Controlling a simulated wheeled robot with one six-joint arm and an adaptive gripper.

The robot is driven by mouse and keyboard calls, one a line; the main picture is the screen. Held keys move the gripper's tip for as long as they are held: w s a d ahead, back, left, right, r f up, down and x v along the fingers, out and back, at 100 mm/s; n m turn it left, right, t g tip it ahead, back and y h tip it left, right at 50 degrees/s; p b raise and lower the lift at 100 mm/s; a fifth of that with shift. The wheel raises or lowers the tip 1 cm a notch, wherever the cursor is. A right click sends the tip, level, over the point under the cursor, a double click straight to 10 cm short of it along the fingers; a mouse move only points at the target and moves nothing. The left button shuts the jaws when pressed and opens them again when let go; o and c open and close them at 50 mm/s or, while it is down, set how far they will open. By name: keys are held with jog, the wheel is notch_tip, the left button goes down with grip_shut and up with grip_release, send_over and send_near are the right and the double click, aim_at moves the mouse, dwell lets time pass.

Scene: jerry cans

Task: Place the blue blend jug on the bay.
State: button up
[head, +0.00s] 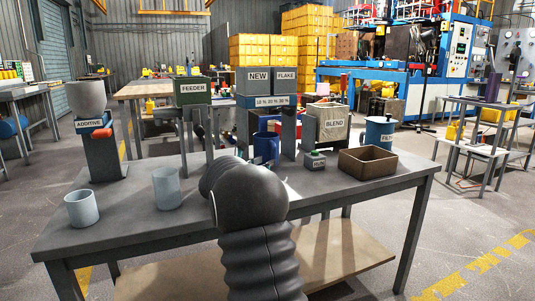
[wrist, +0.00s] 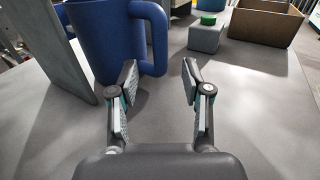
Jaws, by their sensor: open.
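The blue jug (head: 265,146) stands upright on the grey table, partly hidden behind my arm in the head view. In the wrist view the jug (wrist: 102,40) is at the upper left, with its handle (wrist: 159,38) facing right. My gripper (wrist: 160,82) is open and empty; its left fingertip appears close to the handle's lower end, and I cannot tell whether they touch. A pale bin labelled BLEND (head: 333,124) stands behind the table's right half. I cannot tell which spot is the bay.
A grey upright panel (wrist: 42,48) stands left of the jug. A small green-capped grey block (head: 314,159) and an open brown box (head: 367,162) are to the right. Two pale cups, one of them (head: 167,188) nearer the middle, stand at left. The table's front right is clear.

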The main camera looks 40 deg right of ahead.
aim_at(267, 151)
jog(key=x, duration=0.4)
jog(key=shift+d, duration=0.35)
grip_shut()
